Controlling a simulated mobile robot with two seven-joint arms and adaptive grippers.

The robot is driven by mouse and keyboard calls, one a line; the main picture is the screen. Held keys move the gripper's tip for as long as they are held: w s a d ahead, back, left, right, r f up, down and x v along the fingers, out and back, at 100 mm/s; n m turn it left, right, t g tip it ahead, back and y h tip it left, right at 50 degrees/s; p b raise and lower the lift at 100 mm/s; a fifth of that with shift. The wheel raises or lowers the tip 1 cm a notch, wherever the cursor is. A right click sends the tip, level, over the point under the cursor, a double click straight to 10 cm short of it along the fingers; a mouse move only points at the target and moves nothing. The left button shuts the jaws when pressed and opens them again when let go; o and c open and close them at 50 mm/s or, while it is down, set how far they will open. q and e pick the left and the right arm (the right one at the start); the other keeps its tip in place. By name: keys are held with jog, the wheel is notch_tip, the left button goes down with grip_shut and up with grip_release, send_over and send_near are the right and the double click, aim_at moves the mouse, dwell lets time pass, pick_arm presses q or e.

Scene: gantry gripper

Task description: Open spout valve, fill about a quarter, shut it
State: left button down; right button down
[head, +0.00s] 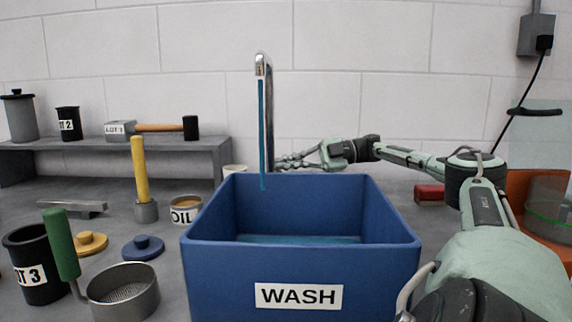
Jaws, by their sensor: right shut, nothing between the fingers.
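A metal spout (268,105) rises behind the blue WASH bin (230,270). A thin blue stream (262,140) runs down from its mouth into the bin. Blue liquid (300,239) lies low inside the bin; its full depth is hidden by the front wall. My right gripper (284,161) is behind the bin's far rim, beside the lower part of the spout. It is shut with nothing held. I cannot make out the valve handle or whether the fingers touch it. My left gripper is not in view.
Left of the bin are an OIL tin (185,212), a yellow-handled tool (139,170), a sieve (124,290) with a green handle, and a black pot (35,265). A grey shelf (100,151) stands behind. A red block (430,193) lies right of the bin.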

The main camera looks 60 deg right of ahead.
jog(key=shift+w+a+f, duration=0.1)
jog(key=shift+a+f, duration=0.1)
jog(key=shift+f, duration=0.1)
